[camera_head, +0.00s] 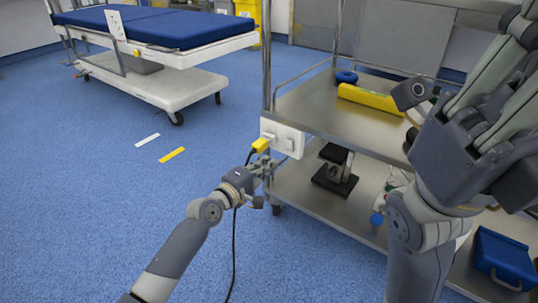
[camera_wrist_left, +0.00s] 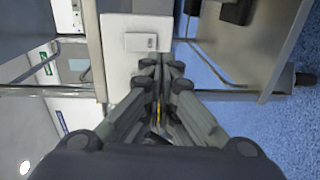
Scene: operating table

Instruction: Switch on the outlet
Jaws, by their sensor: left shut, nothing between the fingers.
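The outlet (camera_head: 283,138) is a white box on the cart's left corner post. A yellow plug (camera_head: 261,145) sits at its left side, and a dark cable hangs below. My left gripper (camera_head: 267,166) is shut and empty, just below and in front of the outlet. In the left wrist view the outlet (camera_wrist_left: 115,28) is straight ahead, with a small pale switch plate (camera_wrist_left: 140,42) on it. The closed fingertips (camera_wrist_left: 161,62) are close to its lower edge; I cannot tell whether they touch. My right gripper (camera_head: 505,60) is raised at the upper right, its fingertips partly cut off.
The metal cart (camera_head: 330,105) has a yellow object (camera_head: 370,99) and a blue ring (camera_head: 346,77) on top. A dark device (camera_head: 336,178) and a blue box (camera_head: 505,258) are on the lower shelf. A blue bed (camera_head: 160,27) stands behind. The floor at left is clear.

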